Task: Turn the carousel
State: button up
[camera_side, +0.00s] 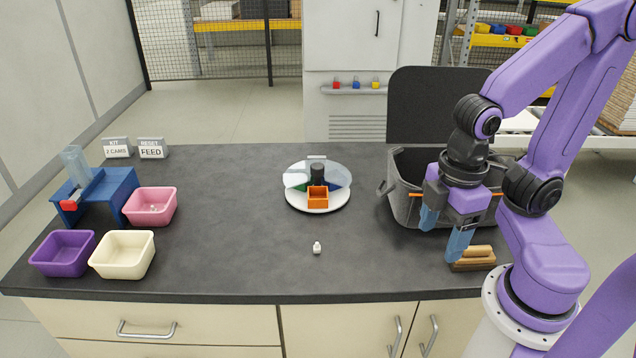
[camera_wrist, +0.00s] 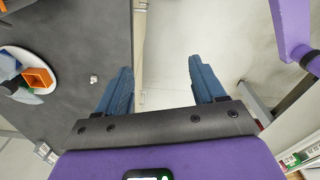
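The carousel (camera_side: 330,203) is a round white turntable in the middle of the dark table, with blue and green sections, a black hub and a clear cover over part of it. An orange open box (camera_side: 317,197) sits on its front side. In the wrist view the carousel (camera_wrist: 33,97) is cut off at the left edge, with the orange box (camera_wrist: 39,77) on it. My gripper (camera_side: 444,231) is at the right, well apart from the carousel, above the table's right side near a wooden block. Its blue fingers are spread with nothing between them, also in the wrist view (camera_wrist: 161,68).
A small white piece (camera_side: 317,248) lies in front of the carousel. A grey crate (camera_side: 407,208) stands behind my gripper, and a wooden block (camera_side: 474,259) lies beside it. Pink (camera_side: 150,220), purple (camera_side: 62,266) and cream (camera_side: 122,269) bins and a blue dispenser (camera_side: 118,185) stand left.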

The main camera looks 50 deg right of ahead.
jog(key=w+a+r+m+t, duration=0.15)
jog(key=w+m, duration=0.25)
jog(key=w, duration=0.6)
jog(key=m+t+h, duration=0.2)
jog(key=m+h, duration=0.1)
jog(key=m, duration=1.1)
send_over(318, 165)
jog(key=s+a, duration=0.4)
jog(key=s, duration=0.2)
jog(key=x, duration=1.6)
jog(key=shift+w+f, duration=0.1)
jog(key=shift+w, duration=0.1)
grip_shut()
